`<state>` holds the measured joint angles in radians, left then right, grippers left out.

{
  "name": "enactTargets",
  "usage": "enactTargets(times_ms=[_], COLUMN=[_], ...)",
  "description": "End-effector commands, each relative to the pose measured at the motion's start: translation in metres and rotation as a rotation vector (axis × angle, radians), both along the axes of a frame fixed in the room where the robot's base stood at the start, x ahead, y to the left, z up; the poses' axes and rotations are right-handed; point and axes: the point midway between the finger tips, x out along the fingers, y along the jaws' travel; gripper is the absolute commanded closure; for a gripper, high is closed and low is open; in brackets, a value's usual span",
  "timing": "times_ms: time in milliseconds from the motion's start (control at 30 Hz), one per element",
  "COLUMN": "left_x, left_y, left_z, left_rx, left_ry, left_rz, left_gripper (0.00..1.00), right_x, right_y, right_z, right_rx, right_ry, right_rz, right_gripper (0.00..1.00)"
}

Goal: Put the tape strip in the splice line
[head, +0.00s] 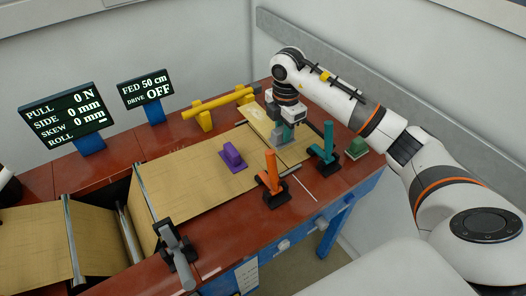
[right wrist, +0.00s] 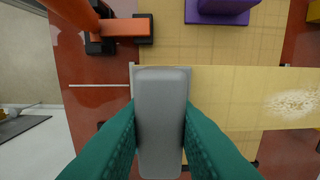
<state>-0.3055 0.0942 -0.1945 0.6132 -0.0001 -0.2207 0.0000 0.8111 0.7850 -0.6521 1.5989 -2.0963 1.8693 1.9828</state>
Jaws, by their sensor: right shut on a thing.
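My right gripper (head: 284,138) is low over the far right part of the tan sheet. In the right wrist view its teal fingers (right wrist: 160,140) are shut on a grey block (right wrist: 160,115) at the near end of the pale yellow tape strip (right wrist: 245,97). The strip also shows in the head view (head: 256,120), reaching back left from the gripper. Whether it touches the sheet (head: 205,175) is unclear. A thin pale line (head: 303,187) on the red table lies in line with the gripper; the splice line itself is mostly hidden. My left gripper is not in view.
An orange clamp (head: 271,175) and a teal clamp (head: 327,150) stand close on the near side of the gripper. A purple block (head: 232,156) sits on the sheet. A yellow bar (head: 215,103) lies behind; a green block (head: 357,148) stands right.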

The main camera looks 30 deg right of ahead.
Motion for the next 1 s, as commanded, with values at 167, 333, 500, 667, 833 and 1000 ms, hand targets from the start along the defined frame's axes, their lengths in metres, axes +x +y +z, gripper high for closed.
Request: enactTargets(times_ms=[167,333,500,667,833,1000], left_x=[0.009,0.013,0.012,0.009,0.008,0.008], left_y=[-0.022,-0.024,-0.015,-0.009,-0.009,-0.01], left_z=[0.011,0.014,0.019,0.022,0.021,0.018], left_rx=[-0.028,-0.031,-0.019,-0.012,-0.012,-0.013], left_ry=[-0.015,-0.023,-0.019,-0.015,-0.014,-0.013], left_rz=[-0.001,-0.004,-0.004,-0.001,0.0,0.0], left_gripper=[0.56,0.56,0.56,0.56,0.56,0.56], right_x=[-0.001,0.0,-0.001,0.0,0.0,0.0], right_y=[0.0,0.0,0.0,0.0,0.0,0.0], right_z=[-0.032,-0.047,-0.067,-0.083,-0.083,-0.087], right_rx=[0.001,0.0,0.001,0.0,0.0,0.0], right_ry=[0.004,0.001,0.005,0.0,-0.001,0.0], right_rz=[0.001,0.001,0.001,0.002,0.002,0.002], right_gripper=[1.0,1.0,1.0,1.0,1.0,0.75])
